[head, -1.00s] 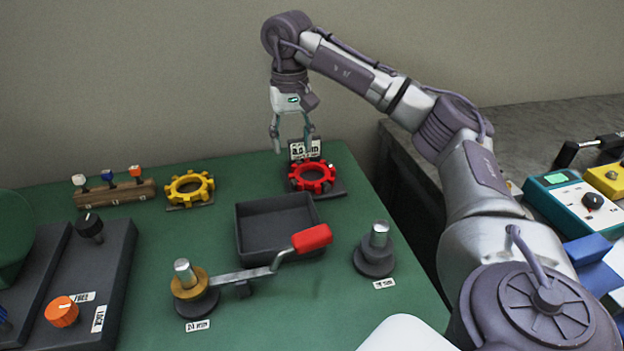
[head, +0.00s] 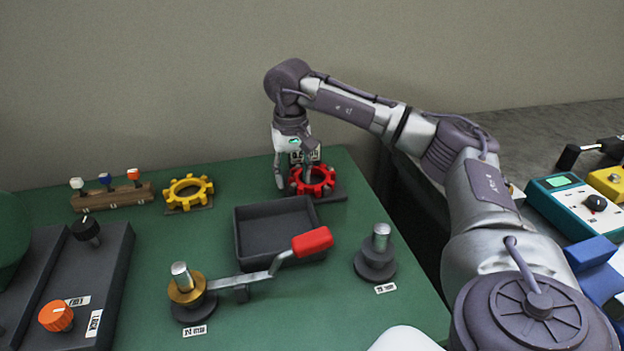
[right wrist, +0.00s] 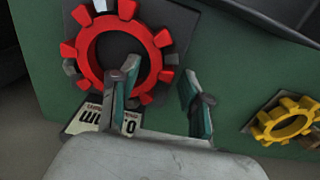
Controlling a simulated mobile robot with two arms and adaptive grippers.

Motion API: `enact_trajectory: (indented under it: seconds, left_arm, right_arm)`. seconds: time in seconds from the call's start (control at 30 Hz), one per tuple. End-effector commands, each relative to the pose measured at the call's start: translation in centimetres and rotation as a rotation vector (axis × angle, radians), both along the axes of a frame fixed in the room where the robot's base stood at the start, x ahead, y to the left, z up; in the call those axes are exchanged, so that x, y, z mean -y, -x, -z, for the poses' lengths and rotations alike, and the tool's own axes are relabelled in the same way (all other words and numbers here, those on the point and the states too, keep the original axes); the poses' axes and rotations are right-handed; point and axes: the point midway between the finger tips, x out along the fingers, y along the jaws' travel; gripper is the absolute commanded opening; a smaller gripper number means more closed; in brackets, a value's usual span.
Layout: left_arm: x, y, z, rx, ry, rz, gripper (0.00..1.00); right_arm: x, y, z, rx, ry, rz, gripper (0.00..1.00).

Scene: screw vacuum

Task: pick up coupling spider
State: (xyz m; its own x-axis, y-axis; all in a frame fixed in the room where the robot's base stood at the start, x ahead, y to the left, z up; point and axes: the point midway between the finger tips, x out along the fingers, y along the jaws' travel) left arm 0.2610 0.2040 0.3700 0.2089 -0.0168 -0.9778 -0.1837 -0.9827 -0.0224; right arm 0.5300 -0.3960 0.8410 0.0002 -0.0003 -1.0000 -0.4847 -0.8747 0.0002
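Two toothed rings that look like coupling spiders lie on the green table. The red spider (head: 313,181) lies on a dark plate at the far right, with a label standing behind it. The yellow spider (head: 189,191) lies on a small plate to its left. My right gripper (head: 293,184) is down at the left side of the red spider, open. In the right wrist view, one finger overlaps the lower rim of the red ring (right wrist: 91,45) and the other finger is outside it. I cannot tell whether they touch it. My left gripper is not in view.
A dark empty tray (head: 240,236) sits in front of the spiders. A crank with a red handle (head: 312,241) reaches over its front edge. A metal post on a dark base (head: 376,257) stands to the right. A wooden block with knobs (head: 112,196) is at the left.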

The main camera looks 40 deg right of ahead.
Motion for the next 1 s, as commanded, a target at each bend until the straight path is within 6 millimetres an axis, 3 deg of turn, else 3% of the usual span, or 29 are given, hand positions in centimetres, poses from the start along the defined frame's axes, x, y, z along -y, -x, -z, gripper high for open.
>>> enact_trajectory:
  seconds: [0.03, 0.23, 0.67, 0.8, 0.93, 1.0]
  left_arm:
    - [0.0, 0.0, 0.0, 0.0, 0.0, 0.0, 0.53]
    - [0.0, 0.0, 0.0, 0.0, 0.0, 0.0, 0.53]
    - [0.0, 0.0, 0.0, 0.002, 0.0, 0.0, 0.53]
    - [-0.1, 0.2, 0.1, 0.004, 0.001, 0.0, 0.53]
    - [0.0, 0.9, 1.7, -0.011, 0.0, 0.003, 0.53]
    - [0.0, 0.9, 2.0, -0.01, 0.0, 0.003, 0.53]
  right_arm:
    - [0.0, 0.0, 0.0, 0.0, 0.0, 0.0, 0.34]
    - [0.0, 0.0, 0.0, 0.0, 0.0, 0.0, 0.0]
    - [0.0, 0.0, -0.6, 0.001, 0.0, 0.0, 0.0]
    - [0.0, -0.1, -2.0, 0.003, -0.001, 0.0, 0.0]
    - [0.0, -0.1, -4.4, 0.005, -0.002, 0.0, 0.0]
    - [0.9, 1.0, -5.0, 0.001, 0.0, 0.004, 0.0]
